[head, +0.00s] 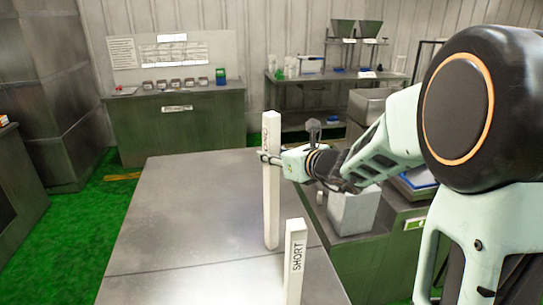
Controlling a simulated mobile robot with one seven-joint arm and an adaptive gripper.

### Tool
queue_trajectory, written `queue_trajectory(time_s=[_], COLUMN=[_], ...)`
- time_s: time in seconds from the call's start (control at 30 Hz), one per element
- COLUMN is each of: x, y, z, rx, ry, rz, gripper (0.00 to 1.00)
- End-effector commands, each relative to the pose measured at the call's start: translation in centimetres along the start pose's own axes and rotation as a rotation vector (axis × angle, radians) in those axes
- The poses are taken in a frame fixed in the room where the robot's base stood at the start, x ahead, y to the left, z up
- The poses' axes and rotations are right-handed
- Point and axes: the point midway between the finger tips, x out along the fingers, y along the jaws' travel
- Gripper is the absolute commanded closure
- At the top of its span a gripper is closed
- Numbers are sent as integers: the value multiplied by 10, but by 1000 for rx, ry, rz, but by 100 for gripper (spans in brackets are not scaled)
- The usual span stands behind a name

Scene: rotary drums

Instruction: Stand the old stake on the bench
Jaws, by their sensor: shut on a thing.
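A second pale stake (296,262), marked "SHORT", stands upright nearer to me. Its foot is cut off by the picture's lower edge.
The left half of the bench top is clear. A green counter (178,125) with small jars and a shelf table (335,82) stand at the back wall.

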Motion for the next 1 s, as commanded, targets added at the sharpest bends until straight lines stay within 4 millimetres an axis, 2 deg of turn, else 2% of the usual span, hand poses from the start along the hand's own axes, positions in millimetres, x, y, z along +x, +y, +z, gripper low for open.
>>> queue_trajectory(time_s=[0.03, 0.07, 0.2, 0.6, 0.77, 1.0], x=[1, 0, 0, -4, -30, -79], y=[0, 0, 0, -1, -1, -1], z=[-2, -2, -1, 2, 2, 2], rx=[-1, 0, 0, -1, -1, -1], ry=[-2, 0, 0, 0, -2, -2], rz=[0, 0, 0, -1, -4, -4], gripper=[100, 72, 58, 58, 58, 58])
